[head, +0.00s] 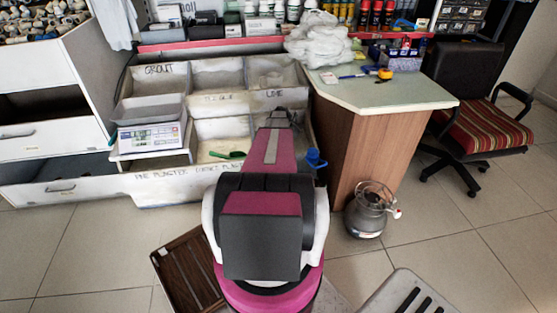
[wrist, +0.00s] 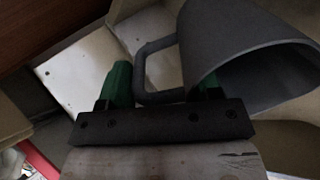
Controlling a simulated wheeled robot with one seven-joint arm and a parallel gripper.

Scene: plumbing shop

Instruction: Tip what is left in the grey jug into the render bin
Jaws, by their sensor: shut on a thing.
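The grey jug (wrist: 215,45) shows in the wrist view, tilted, with its wide mouth toward the right. Its inside is dark and I cannot see any contents. My gripper (wrist: 160,88) has green fingers, one on each side of the jug's handle, and is shut on it. A bank of pale bins (head: 222,125) stands ahead, with hand-written labels such as GROUT, LIME and FINE PLASTER. I cannot read a render label, and my arm covers part of the front bins.
A scale with a grey tray (head: 148,110) stands on the left bins. A green scoop (head: 228,155) lies in a front bin, and a blue item (head: 314,158) sits right of my arm.

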